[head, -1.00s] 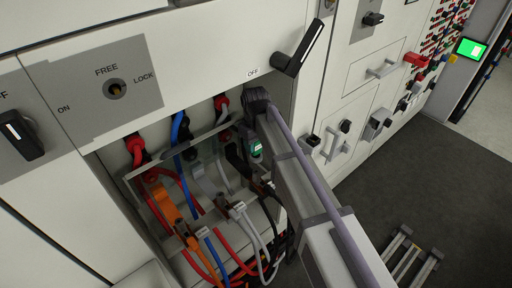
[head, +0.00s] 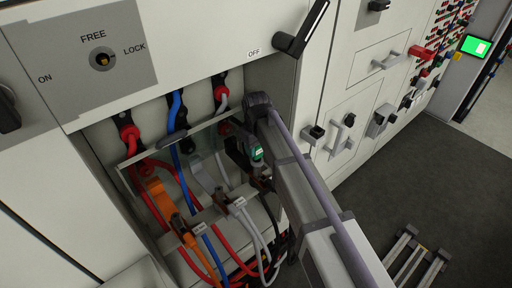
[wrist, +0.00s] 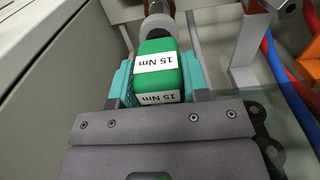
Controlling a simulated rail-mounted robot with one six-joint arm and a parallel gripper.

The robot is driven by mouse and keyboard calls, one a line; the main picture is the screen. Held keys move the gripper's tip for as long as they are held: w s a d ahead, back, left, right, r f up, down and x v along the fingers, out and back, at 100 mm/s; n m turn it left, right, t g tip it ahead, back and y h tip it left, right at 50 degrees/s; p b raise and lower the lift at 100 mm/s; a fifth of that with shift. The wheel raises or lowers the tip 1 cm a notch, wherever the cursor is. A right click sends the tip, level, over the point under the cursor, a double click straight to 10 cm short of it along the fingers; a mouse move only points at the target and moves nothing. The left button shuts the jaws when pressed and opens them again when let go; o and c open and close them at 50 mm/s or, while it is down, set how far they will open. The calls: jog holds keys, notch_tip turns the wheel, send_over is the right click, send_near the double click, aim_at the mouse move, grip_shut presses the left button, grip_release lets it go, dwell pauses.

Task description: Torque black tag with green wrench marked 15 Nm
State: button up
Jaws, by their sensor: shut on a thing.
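My gripper (wrist: 160,98) is shut on a green wrench (wrist: 158,66), a block with white labels reading "15 Nm". The teal pads press on both sides of the block. In the head view the green wrench (head: 257,153) shows small, inside the open cabinet bay beside my arm. A black tag (head: 238,152) hangs just left of the wrench in the bay, partly hidden. The wrench's head points to a pale round fitting (wrist: 157,24) in the wrist view. I cannot tell whether the wrench touches the black tag.
An orange tag (head: 158,197), grey tags and red, blue and grey cables crowd the bay to the left. A clear panel (head: 135,178) stands at the bay's left. A black handle marked OFF (head: 300,32) juts out above.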

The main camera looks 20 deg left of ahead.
jog(key=shift+f+b, duration=1.15)
dwell(0.7)
jog(key=o, duration=0.5)
jog(key=c, duration=0.6)
jog(key=shift+m, duration=0.6)
jog(key=shift+c, duration=0.2)
jog(key=shift+n, duration=0.4)
jog(key=shift+r, duration=0.15)
jog(key=shift+r+p, duration=1.95)
jog(key=shift+p, duration=0.1)
